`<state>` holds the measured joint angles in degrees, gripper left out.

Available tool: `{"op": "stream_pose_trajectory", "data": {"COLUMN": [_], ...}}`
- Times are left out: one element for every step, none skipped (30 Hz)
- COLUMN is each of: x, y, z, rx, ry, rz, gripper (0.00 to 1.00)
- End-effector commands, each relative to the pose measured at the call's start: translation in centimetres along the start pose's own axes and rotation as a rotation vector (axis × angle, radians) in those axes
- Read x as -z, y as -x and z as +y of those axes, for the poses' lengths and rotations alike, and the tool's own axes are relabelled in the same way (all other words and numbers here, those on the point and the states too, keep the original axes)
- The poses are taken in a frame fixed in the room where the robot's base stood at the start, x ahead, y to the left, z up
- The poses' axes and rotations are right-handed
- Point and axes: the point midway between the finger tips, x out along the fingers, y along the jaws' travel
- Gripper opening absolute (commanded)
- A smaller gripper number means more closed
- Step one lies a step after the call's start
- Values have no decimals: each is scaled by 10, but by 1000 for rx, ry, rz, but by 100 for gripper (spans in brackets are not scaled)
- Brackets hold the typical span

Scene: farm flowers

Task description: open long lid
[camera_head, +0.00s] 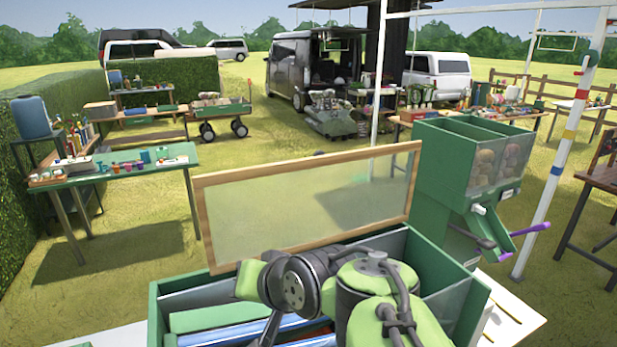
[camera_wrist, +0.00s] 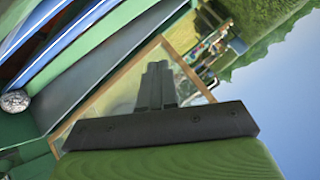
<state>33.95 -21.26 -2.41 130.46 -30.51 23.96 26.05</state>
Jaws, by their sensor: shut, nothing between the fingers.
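The long lid (camera_head: 310,200) is a wood-framed, see-through panel. In the head view it stands raised, nearly upright, along the back edge of a long green box (camera_head: 425,262), whose inside shows. My arm crosses in front of the box and hides part of its inside and the lid's lower edge. In the wrist view my gripper (camera_wrist: 157,70) is shut and empty, its fingers together in front of the lid's pane (camera_wrist: 112,100). I cannot tell whether the fingertips touch the lid.
Blue and green long items (camera_head: 235,334) lie in the box. A green dispenser with two bins (camera_head: 468,165) stands at its right end. A table with small goods (camera_head: 130,165) stands at the left, with open grass between it and the box.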

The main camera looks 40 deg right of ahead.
Motion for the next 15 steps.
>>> {"op": "stream_pose_trajectory", "data": {"x": [15,25,39,51,65,84,99,114,134,146,158,171,178,184,190], "y": [-6,-8,-11,-13,-14,-13,-12,-8,-1,6,14,25,33,41,50], "z": [9,13,19,26,34,46,58,71,90,104,118,135,147,156,167], "rx": [13,28,50,69,91,126,157,190,239,278,315,364,398,429,463], "ry": [-68,-111,-173,-226,-282,-364,-430,-499,-589,-652,-710,-779,-823,-859,-898], "rz": [36,60,96,125,159,209,249,294,353,396,438,487,519,547,576], "gripper": [0,0,0,0,0,0,0,0,0,0,0,0,0,0,0]}}
